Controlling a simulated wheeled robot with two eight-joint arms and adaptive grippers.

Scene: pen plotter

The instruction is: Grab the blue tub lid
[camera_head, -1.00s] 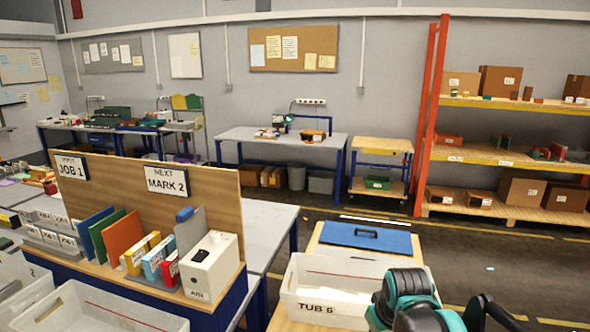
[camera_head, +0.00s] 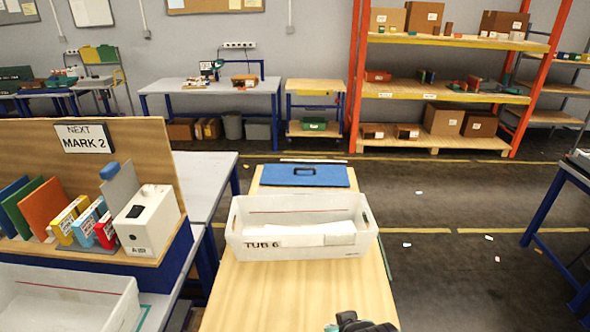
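The blue tub lid (camera_head: 304,175) lies flat on the far end of a wooden-topped stand, behind the white tub marked TUB 6 (camera_head: 262,246). It has a dark handle in its middle. Its near edge is close to the tub's far rim; I cannot tell if they touch. A small dark and teal piece of my own arm shows at the bottom edge, near the front of the stand, well short of the lid. No gripper fingers are in view.
The wooden stand top (camera_head: 300,290) is clear in front of the tub. On the left is a workbench with a board of folders and a white AIR box (camera_head: 149,222), and another white tub (camera_head: 70,300). Open floor (camera_head: 450,270) lies to the right.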

